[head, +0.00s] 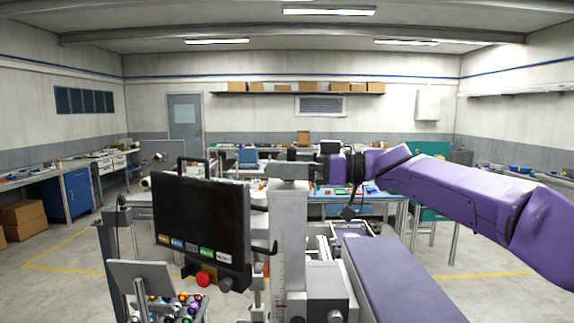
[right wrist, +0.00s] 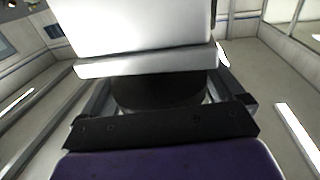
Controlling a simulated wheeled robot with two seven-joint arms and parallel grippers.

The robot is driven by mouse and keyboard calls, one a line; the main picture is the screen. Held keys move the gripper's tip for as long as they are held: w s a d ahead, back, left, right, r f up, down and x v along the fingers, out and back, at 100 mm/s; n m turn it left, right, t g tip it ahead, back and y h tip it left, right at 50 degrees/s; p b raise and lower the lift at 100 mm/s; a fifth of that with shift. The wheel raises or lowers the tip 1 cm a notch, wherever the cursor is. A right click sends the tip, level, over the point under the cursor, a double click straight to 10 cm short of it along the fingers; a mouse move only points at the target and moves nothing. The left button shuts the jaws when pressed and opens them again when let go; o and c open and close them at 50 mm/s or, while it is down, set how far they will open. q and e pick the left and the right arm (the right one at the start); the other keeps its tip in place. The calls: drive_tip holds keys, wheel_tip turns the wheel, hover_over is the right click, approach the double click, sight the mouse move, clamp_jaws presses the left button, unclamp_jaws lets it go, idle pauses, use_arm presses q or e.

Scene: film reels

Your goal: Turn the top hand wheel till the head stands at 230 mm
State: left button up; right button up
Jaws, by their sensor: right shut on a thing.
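A grey upright column (head: 288,225) with a ruled scale on its face stands in the middle of the head view. A grey box-like head (head: 327,290) sits low on its right side; I cannot read its height on the scale. My right gripper (head: 318,171) is at the right side of the column's top, its purple arm coming in from the right. It is shut on the top hand wheel, a dark rounded part (right wrist: 155,93) seen in the right wrist view just under a pale block (right wrist: 140,35). The jaws mostly hide the wheel. My left gripper is not in view.
A dark screen panel (head: 202,220) with buttons and a red knob stands close left of the column. A tilted grey plate (head: 143,277) and a rack of colourful round items (head: 178,308) are at the lower left. Benches (head: 350,195) stand behind; floor shows at the right.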

drive_tip(key=shift+d+r, duration=0.1)
drive_tip(key=shift+r, duration=0.05)
idle(0.7)
drive_tip(key=o, duration=0.7)
drive_tip(key=shift+c, duration=0.2)
drive_tip(key=shift+d, duration=0.45)
drive_tip(key=s+d+b, duration=0.1)
drive_tip(key=d+b, duration=0.3)
drive_tip(key=d, duration=0.5)
drive_tip(key=shift+s+d, duration=0.35)
